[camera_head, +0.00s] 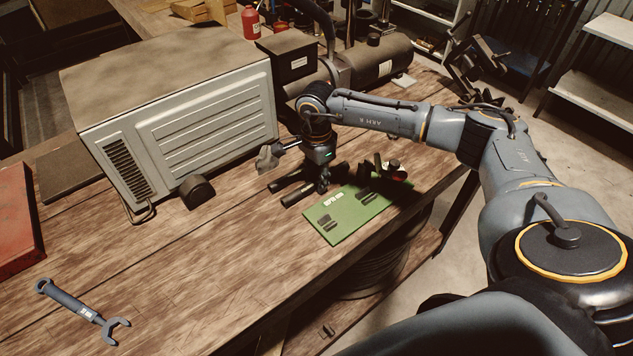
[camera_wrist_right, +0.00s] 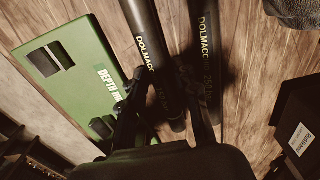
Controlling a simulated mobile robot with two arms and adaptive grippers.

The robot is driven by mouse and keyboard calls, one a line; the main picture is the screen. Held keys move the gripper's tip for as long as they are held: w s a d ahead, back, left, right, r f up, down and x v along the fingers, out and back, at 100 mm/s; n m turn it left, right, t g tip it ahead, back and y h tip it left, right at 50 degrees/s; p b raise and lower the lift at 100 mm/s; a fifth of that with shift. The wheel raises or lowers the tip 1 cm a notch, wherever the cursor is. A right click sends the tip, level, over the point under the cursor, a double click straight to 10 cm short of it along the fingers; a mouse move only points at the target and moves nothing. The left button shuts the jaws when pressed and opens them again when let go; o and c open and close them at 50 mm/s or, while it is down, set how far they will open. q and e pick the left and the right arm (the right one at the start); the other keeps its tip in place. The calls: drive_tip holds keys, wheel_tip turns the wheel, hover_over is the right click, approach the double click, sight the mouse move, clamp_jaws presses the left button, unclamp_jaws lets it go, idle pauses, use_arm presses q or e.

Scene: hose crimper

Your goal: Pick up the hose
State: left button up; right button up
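Two short black hoses with yellow lettering lie side by side on the wooden workbench. In the head view, the nearer hose (camera_head: 298,195) and the farther hose (camera_head: 284,183) extend left from below my right gripper (camera_head: 323,184). In the right wrist view, the left hose (camera_wrist_right: 145,40) runs between the fingers of my right gripper (camera_wrist_right: 164,100). The right hose (camera_wrist_right: 206,45) passes behind the right finger. The fingers are apart, pointing down over the hoses; I cannot tell whether they touch them. My left gripper is out of view.
A green depth board (camera_head: 348,221) lies right beside the hoses, near the bench edge. A large grey machine (camera_head: 190,120) stands to the left. A grey rag (camera_head: 268,158) lies close to the gripper. A wrench (camera_head: 80,307) lies front left; the bench (camera_head: 200,270) between is clear.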

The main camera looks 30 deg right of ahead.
clamp_jaws()
drive_tip(key=shift+r, duration=0.1)
